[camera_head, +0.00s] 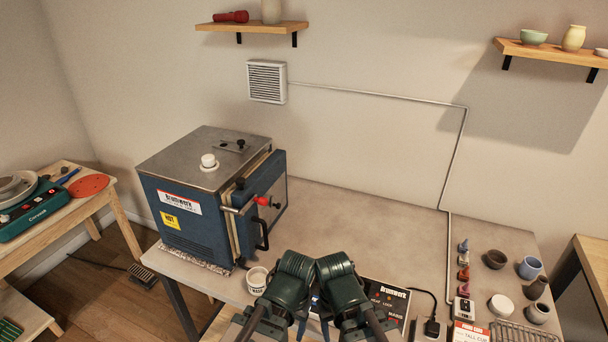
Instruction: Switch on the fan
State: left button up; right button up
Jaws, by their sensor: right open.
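The fan looks to be the white louvred unit (267,82) high on the back wall. A thin grey conduit (466,125) runs from it along the wall and down to a small white switch box (463,291) with red on it, on the right part of the table. The box's switch position is too small to tell. My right gripper (325,328) is low in the middle, mostly hidden by my arm links, open and left of the switch box, apart from it. My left gripper (301,328) is beside it; its jaws are not clear.
A blue kiln (200,220) stands left on the table (370,225). A white cup (257,279), a controller panel (386,298), a plug box (432,328), small bottles (463,256), pots (530,267) and a wire rack (520,332) surround the work area. The table's middle is clear.

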aim_at(465, 306)
jog(key=z, duration=1.3)
jog(key=i+z, duration=0.5)
jog(key=k, duration=0.1)
